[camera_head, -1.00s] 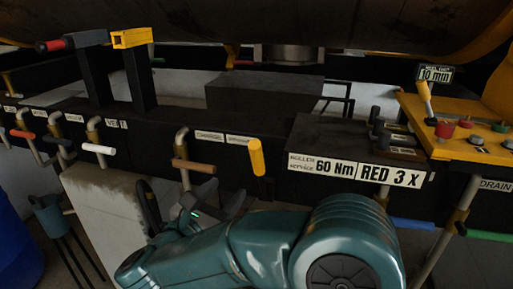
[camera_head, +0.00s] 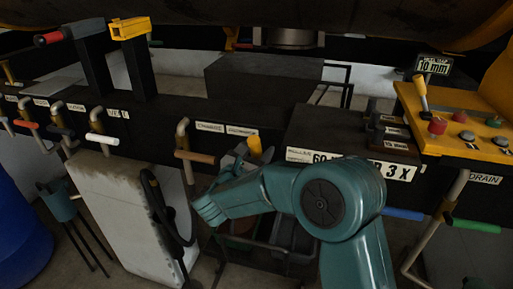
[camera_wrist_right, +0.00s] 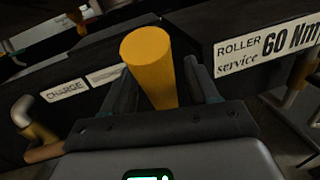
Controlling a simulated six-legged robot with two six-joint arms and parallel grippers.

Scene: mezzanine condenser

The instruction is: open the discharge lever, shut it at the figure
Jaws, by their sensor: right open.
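The yellow lever handle (camera_head: 254,148) hangs on the front of the black bench, just right of two small label plates (camera_head: 225,129). In the head view my right gripper (camera_head: 238,160) is at it and hides its lower part. In the right wrist view the yellow handle (camera_wrist_right: 148,62) stands between the two fingers of my right gripper (camera_wrist_right: 162,85). The fingers are apart, with a gap seen on the right side; contact on the left cannot be told. One plate reads CHARGE (camera_wrist_right: 62,92); the other is too slanted to read. My left gripper is not in view.
A brown-handled lever (camera_head: 194,157) is close on the left, a white-handled one (camera_head: 102,139) further left. Blue (camera_head: 403,214) and green (camera_head: 474,226) handles are at right. Signs read 60 Nm, 3 X (camera_head: 393,171) and 10 mm (camera_head: 434,66). A yellow panel (camera_head: 452,140) has buttons.

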